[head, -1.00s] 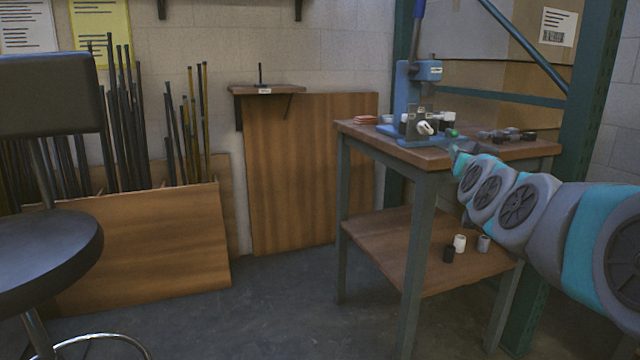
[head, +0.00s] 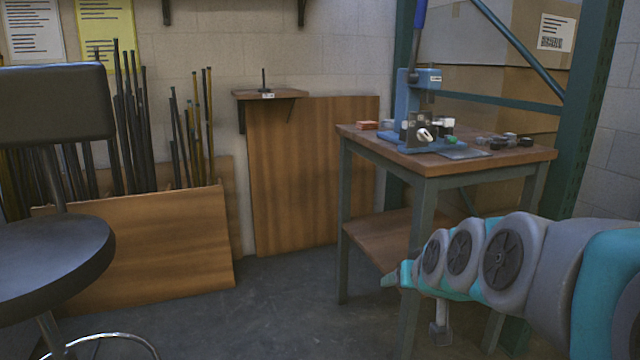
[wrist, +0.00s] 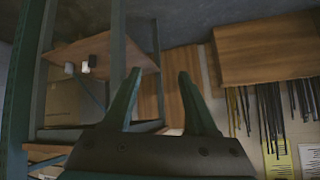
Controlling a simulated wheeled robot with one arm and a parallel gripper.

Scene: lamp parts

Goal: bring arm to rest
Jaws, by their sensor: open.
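My gripper (wrist: 160,75) is open, and nothing shows between its two fingers in the wrist view. In the head view my arm reaches in from the right, below tabletop level and in front of the workbench (head: 490,165). It hides part of the lower shelf (head: 385,238). The gripper's fingers cannot be made out clearly in the head view.
A blue press (head: 405,100) and several small parts (head: 510,141) stand on the workbench. Small cups (wrist: 88,63) are on its lower shelf. A stool (head: 50,250) stands at the left. Open floor (head: 270,310) lies between the stool and workbench.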

